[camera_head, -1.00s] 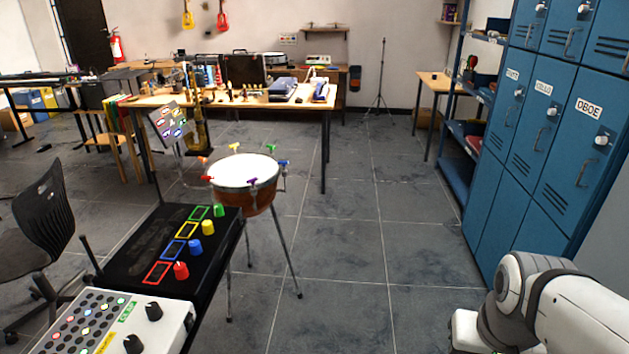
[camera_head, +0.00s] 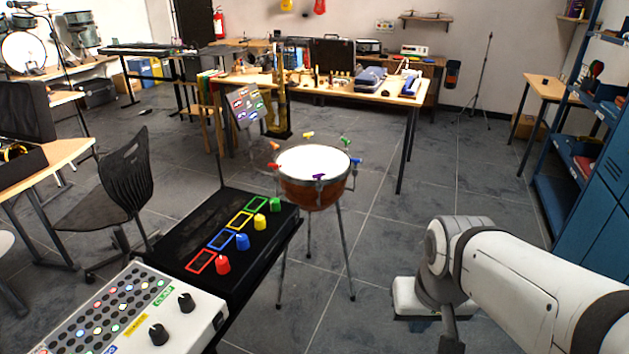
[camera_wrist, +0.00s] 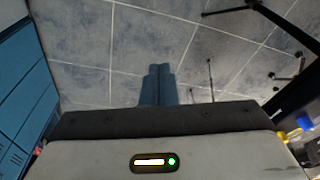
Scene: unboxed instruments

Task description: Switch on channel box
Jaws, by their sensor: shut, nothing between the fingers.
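A black box with red, blue, yellow and green outlined panels and matching knobs (camera_head: 180,262) stands at the lower left in the head view; I take it for the channel box. A white panel box with coloured buttons and two black knobs (camera_head: 205,302) stands in front of it. I cannot tell from here whether either is on. In the wrist view my gripper (camera_wrist: 160,84) is shut and empty, over the floor. A yellow knob (camera_wrist: 304,123) and a blue knob show at that view's right edge. In the head view my arm is at the right, apart from both boxes.
A drum on a tripod stand (camera_head: 313,165) is just beyond the black box. A black chair (camera_head: 118,190) is left of it. Blue lockers (camera_head: 600,200) and shelves line the right. A long table with instruments (camera_head: 340,88) is behind. The floor right of the drum is clear.

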